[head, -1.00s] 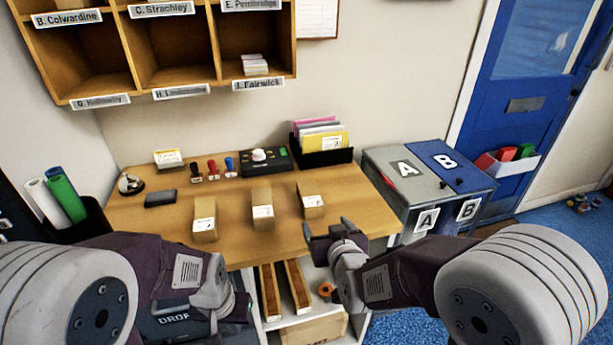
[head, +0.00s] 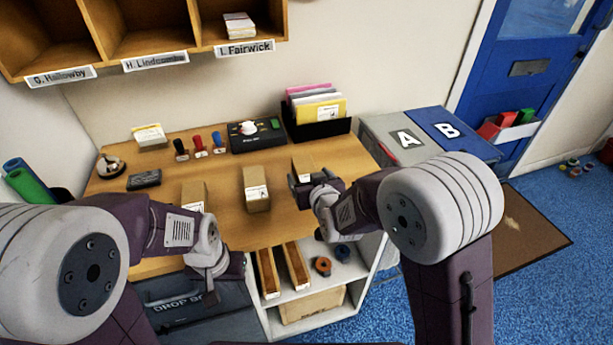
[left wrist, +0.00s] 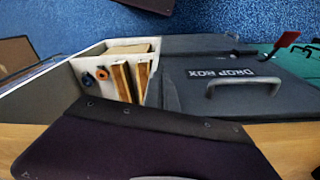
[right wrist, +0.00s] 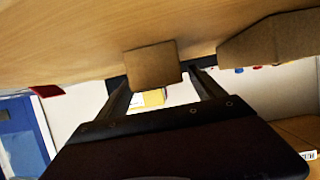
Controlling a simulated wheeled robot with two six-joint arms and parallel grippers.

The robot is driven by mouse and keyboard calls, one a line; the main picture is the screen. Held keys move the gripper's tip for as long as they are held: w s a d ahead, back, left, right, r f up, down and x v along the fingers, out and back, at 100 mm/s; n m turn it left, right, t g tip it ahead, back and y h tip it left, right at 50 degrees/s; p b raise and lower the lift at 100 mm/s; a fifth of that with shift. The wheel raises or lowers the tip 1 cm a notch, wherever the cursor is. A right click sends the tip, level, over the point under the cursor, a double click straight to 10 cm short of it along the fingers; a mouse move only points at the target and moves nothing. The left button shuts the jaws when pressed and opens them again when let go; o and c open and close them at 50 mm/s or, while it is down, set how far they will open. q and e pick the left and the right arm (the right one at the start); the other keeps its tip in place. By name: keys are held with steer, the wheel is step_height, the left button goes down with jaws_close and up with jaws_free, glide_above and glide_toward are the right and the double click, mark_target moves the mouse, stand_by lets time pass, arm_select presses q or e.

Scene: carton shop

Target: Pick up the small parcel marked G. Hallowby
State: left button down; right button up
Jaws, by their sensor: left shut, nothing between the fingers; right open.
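Three small brown parcels stand on the wooden desk: a left one (head: 194,194), a middle one (head: 257,190) and a right one (head: 302,166). Their white labels are too small to read, so I cannot tell which is marked G. Hallowby. My right gripper (head: 308,186) is open at the right parcel and hides its lower part. In the right wrist view this parcel (right wrist: 152,64) shows between the open fingertips; I cannot tell whether they touch it. A second parcel (right wrist: 275,38) lies beside it there. My left gripper (head: 222,266) is shut and empty before the desk's front edge.
The desk (head: 225,230) also bears stamps (head: 200,145), a black device (head: 256,134) and a file holder (head: 318,126) at the back. Pigeonholes hang above; one label reads G. Hallowby (head: 60,77). A drop box (head: 185,300) and a low shelf (head: 305,302) stand below.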

mark_target(311, 161)
steer(key=x, duration=0.2)
steer(key=shift+w+f, duration=0.25)
steer(key=shift+w, duration=0.1)
steer(key=shift+s+r, duration=0.15)
steer(key=shift+c, duration=1.2)
steer(key=c, duration=1.4)
steer(key=shift+r, duration=0.5)
steer(key=r, duration=0.2)
steer(key=d+r+p, duration=0.1)
steer(key=r, duration=0.1)
steer(key=shift+s, duration=0.2)
steer(key=s+d+r, duration=0.5)
steer(key=d+r, duration=0.1)
steer(key=d, duration=0.3)
steer(key=shift+p, duration=0.3)
